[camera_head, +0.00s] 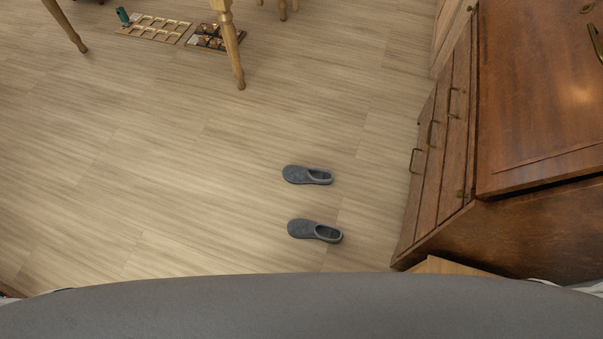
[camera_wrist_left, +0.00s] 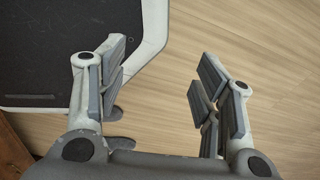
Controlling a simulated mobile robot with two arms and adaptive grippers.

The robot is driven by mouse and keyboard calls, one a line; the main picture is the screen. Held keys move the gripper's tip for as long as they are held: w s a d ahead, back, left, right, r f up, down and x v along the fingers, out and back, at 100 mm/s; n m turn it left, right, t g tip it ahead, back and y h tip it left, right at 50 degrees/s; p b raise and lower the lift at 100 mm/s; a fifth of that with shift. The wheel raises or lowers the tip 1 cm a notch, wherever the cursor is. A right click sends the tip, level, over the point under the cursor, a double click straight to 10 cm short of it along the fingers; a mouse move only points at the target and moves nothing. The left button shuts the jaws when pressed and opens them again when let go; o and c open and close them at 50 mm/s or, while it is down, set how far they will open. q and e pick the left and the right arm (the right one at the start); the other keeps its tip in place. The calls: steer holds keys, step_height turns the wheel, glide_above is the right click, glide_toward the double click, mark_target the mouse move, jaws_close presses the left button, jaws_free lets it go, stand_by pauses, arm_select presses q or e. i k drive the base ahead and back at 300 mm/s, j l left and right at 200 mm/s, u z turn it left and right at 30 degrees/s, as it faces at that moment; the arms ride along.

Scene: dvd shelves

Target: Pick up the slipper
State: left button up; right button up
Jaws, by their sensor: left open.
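Two dark grey slippers lie apart on the wood floor in the head view. The farther slipper (camera_head: 300,174) lies above the nearer slipper (camera_head: 308,230) in the picture, and their openings face right. My left gripper (camera_wrist_left: 160,78) shows only in its wrist view. Its fingers are wide apart with nothing between them but floor behind. Two dark grey shapes beside and below the left finger look like the slippers, partly hidden by it. My right gripper is not in view.
A brown wooden cabinet (camera_head: 545,100) with brass handles stands at the right. Wooden furniture legs (camera_head: 229,45) and two flat trays (camera_head: 153,28) (camera_head: 216,37) are at the top. The floor (camera_head: 150,170) left of the slippers is clear.

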mark_target(295, 175)
steer(key=j+z, duration=0.1)
steer(key=i+j+u, duration=0.3)
steer(key=j+u, duration=0.15)
steer(key=i+j+u, duration=0.45)
steer(key=i+j, duration=0.15)
steer(key=i, duration=0.15)
steer(key=i+j+z, duration=0.1)
steer(key=i, duration=0.2)
steer(key=i+z, duration=0.15)
steer(key=z, duration=0.25)
steer(key=i+z, duration=0.15)
steer(key=z, duration=0.25)
steer(key=i+j+z, duration=0.1)
steer(key=z, duration=0.25)
steer(key=i+j+z, duration=0.1)
steer(key=z, duration=0.3)
